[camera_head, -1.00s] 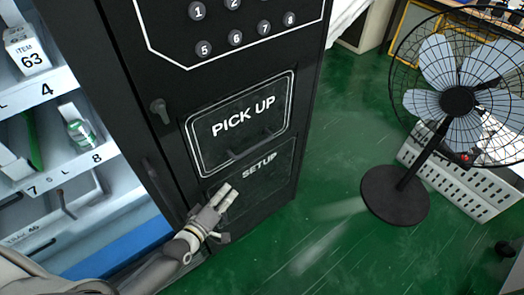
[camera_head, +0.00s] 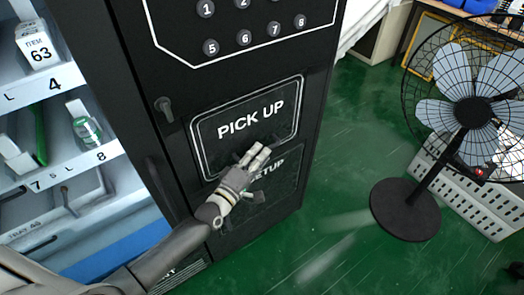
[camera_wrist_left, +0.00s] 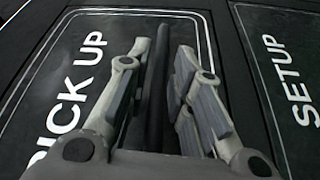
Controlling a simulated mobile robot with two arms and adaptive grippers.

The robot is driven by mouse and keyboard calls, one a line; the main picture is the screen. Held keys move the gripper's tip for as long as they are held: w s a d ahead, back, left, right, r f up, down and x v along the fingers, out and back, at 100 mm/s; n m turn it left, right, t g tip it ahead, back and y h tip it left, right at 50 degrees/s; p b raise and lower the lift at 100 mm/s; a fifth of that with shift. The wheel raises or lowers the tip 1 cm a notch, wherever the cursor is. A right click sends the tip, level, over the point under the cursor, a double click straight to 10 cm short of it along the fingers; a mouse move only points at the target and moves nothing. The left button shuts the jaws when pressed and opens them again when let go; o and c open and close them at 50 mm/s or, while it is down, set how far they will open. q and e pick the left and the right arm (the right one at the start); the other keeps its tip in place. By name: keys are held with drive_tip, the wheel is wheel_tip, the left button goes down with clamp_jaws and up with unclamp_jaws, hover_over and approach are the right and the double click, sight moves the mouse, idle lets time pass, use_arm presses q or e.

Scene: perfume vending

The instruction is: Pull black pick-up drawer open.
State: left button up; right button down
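The black pick-up drawer (camera_head: 225,135) is a white-outlined panel marked PICK UP on the vending machine's front, and looks flush with it. My left gripper (camera_head: 262,153) is at its lower edge, covering the drawer's handle in the head view. In the left wrist view, the dark bar handle (camera_wrist_left: 156,85) runs between the two fingers of my left gripper (camera_wrist_left: 162,55). The fingers are apart, one on each side of the bar, with narrow gaps showing. I cannot tell how deep the bar sits between them. My right gripper is not in view.
The SETUP panel (camera_head: 268,190) lies just below the drawer. A keypad (camera_head: 245,38) is above and a lock handle (camera_head: 164,108) to the left. A standing fan (camera_head: 474,112) is at the right. Green floor (camera_head: 330,225) is clear between machine and fan.

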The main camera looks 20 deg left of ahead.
use_arm(q)
drive_tip(key=shift+x, duration=1)
clamp_jaws()
